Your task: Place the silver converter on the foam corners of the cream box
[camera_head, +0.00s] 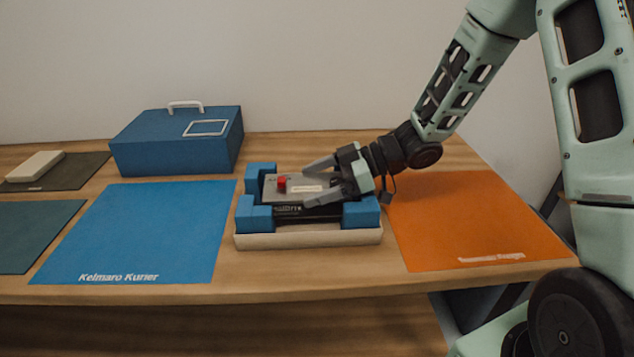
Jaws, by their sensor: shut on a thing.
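The silver converter (290,196), a flat grey box with a red part and a pale label on top, is at the cream box. My gripper (315,179) comes in from the right and is shut on the converter, its fingers over the right part of it. The cream box (310,239) is a shallow tray on the table with blue foam corners (254,216). The converter lies level among the foam corners. A dark item with pale lettering (300,212) shows under it. I cannot tell whether the converter touches the foam; the far right corner is hidden by my gripper.
A blue mat (140,230) lies left of the box and an orange mat (470,220) right of it. A blue case with a handle (175,142) stands behind left. Further left are a dark mat with a pale block (35,166) and a teal mat (35,232).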

